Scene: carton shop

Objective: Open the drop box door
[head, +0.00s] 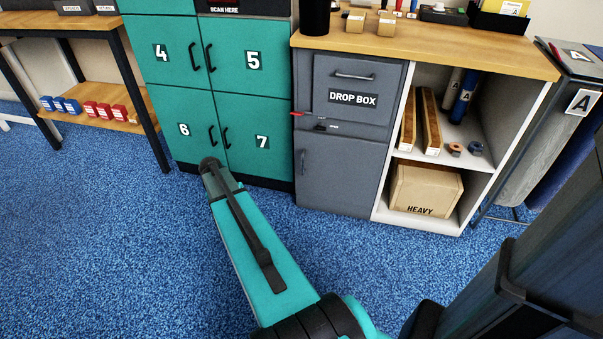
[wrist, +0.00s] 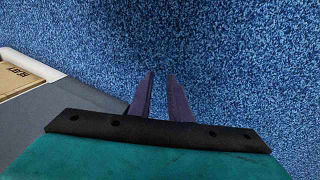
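The grey drop box cabinet (head: 340,140) stands right of the teal lockers. Its upper door (head: 345,103) has a bar handle (head: 354,76) and a DROP BOX label, and looks closed. My arm reaches toward the lockers' base in the head view; my gripper's fingers cannot be made out there. In the wrist view my gripper (wrist: 161,75) is open and empty over blue carpet, with a grey cabinet surface (wrist: 70,115) at left.
Teal lockers (head: 181,53) with dark handles stand left of the cabinet. A wooden counter (head: 450,52) overhangs both. The blue carpet (head: 110,235) in front is clear.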

